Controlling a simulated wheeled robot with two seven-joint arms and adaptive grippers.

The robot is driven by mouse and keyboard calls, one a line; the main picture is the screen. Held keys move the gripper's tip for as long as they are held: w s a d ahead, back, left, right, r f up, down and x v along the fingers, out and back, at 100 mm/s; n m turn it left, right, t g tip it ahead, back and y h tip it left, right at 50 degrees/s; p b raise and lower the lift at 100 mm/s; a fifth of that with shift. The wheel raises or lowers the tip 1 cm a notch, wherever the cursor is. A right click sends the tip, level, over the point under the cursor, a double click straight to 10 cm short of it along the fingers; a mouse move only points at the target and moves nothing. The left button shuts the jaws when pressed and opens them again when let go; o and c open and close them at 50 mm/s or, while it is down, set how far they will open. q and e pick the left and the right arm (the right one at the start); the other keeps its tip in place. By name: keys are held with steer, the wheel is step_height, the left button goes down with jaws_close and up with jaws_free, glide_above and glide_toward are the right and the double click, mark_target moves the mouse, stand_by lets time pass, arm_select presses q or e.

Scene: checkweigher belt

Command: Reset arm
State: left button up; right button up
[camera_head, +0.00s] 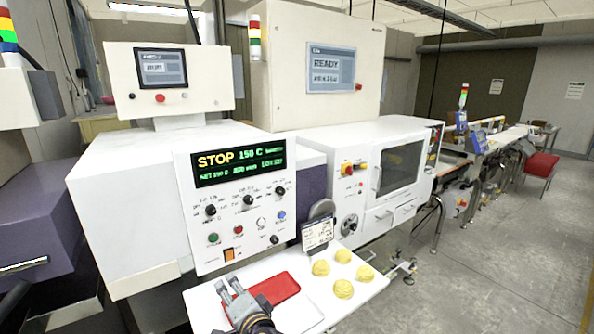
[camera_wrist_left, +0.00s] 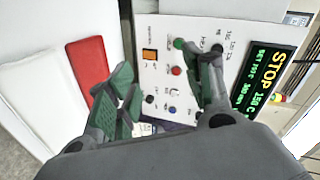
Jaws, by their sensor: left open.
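My left gripper (camera_head: 229,289) is at the bottom of the head view, in front of the white machine's control panel and over the white shelf beside a red pad. In the left wrist view the two fingers of my left gripper (camera_wrist_left: 165,88) are spread apart with nothing between them. The control panel (camera_wrist_left: 185,60) with its knobs and buttons shows behind the fingers. The red pad (camera_head: 272,289) lies on the white shelf (camera_head: 362,297); it also shows at the left of the wrist view (camera_wrist_left: 88,66). My right gripper is not in view.
Several yellow lumps (camera_head: 342,289) sit on the shelf right of the red pad. A small label stand (camera_head: 317,234) stands at the shelf's back. The display (camera_head: 239,161) reads STOP. Open floor (camera_head: 480,270) lies to the right, with a conveyor line farther back.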

arm_select(q)
steer(key=s+a+f+n+g+h, duration=0.1)
steer(key=s+a+f+g+h, duration=0.15)
steer(key=f, duration=0.35)
steer(key=s+a+f+n+g+h, duration=0.1)
steer(key=s+a+f+g, duration=0.1)
steer(key=s+f, duration=0.35)
steer(key=s+a+f+n+g+h, duration=0.3)
steer(key=s+f+n+g+h, duration=0.15)
steer(key=s+f, duration=0.6)
steer(key=s+f+g+b, duration=0.1)
steer(key=s+f, duration=0.1)
steer(key=f, duration=1.5)
steer(key=s+f+b, duration=0.1)
steer(key=s+f, duration=0.1)
steer(key=f, duration=1.5)
steer(key=s+a+f+b, duration=0.1)
steer(key=s+a+f, duration=0.1)
steer(key=s+f, duration=0.8)
steer(key=s+a+f+m+g+b, duration=0.1)
steer(key=s+f, duration=1)
steer(key=s, duration=0.1)
steer(key=shift+a+f, duration=0.15)
steer(key=shift+a, duration=0.25)
